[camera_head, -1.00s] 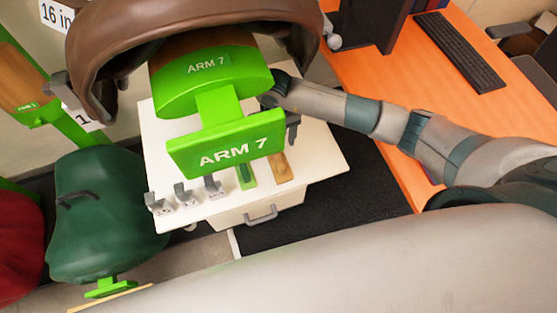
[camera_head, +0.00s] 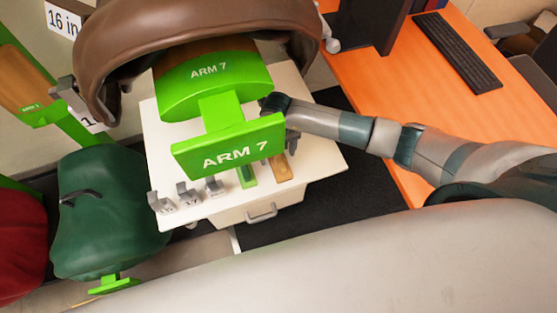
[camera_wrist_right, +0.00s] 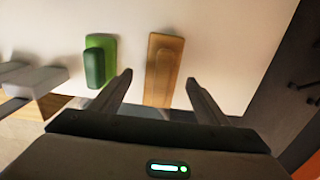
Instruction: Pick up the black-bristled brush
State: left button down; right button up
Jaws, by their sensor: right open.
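Two brush-like items lie side by side on the white cabinet top (camera_head: 320,158): a tan one (camera_head: 281,172) and a green one (camera_head: 247,176). In the right wrist view the tan item (camera_wrist_right: 161,72) has a raised lengthwise grip, and the green one (camera_wrist_right: 97,62) has a darker green grip. No black bristles show, so I cannot tell which has them. My right gripper (camera_head: 290,145) is open and empty. In its wrist view the spread fingers (camera_wrist_right: 158,78) point toward the tan item, with the green one outside the left finger. My left gripper is not in view.
A green "ARM 7" stand (camera_head: 228,146) with a brown saddle (camera_head: 200,28) rises over the cabinet, left of my right gripper. Several grey metal pieces (camera_head: 188,192) stand along the cabinet's front edge. An orange desk (camera_head: 385,85) is at right.

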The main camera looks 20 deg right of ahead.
aim_at(278, 157)
jog(key=shift+s+d+f+p, duration=0.15)
jog(key=shift+f+p, duration=0.2)
jog(key=shift+f, duration=1.4)
jog(key=c, duration=1.2)
jog(key=shift+c, duration=0.2)
jog(key=shift+r, duration=0.15)
